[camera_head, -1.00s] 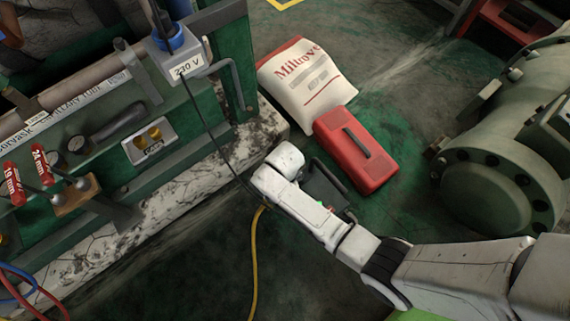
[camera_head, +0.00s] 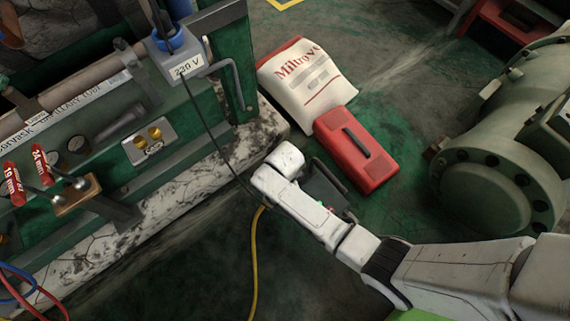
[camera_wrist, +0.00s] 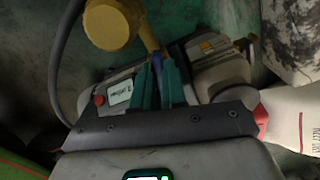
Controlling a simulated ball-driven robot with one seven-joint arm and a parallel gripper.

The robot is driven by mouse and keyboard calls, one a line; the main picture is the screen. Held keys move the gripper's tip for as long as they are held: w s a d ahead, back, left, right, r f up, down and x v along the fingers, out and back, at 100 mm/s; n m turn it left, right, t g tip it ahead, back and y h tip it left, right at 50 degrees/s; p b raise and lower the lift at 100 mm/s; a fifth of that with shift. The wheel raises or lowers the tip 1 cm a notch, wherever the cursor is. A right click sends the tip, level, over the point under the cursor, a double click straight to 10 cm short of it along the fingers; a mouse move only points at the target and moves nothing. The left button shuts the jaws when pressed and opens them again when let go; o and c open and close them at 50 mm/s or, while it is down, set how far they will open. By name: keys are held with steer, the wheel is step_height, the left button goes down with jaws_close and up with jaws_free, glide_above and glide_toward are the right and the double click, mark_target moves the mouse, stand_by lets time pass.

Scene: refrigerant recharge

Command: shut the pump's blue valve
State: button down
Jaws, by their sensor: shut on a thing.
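In the wrist view, the teal fingers of my gripper (camera_wrist: 158,82) are closed on a narrow blue piece, the blue valve (camera_wrist: 157,62). It sits on top of the pump, a grey machine (camera_wrist: 120,97) with a white label and a red knob. A yellow round cap (camera_wrist: 108,26) with a yellow stem stands just beyond the fingertips. In the head view, my arm covers the gripper and the valve; only a dark part of the pump (camera_head: 324,188) shows beside it.
A white sack (camera_head: 308,78) and a red toolbox (camera_head: 357,150) lie beyond my arm. A green bench (camera_head: 130,165) with tools is on the left, a large grey-green machine (camera_head: 485,185) on the right. A yellow hose (camera_head: 253,265) runs over the floor. A black cable (camera_head: 218,140) hangs from the 230 V box.

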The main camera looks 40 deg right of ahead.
steer(key=shift+r+m+p, duration=0.15)
steer(key=shift+m+p, duration=0.4)
steer(key=shift+m, duration=0.95)
steer(key=shift+m+p, duration=0.65)
steer(key=shift+m, duration=0.85)
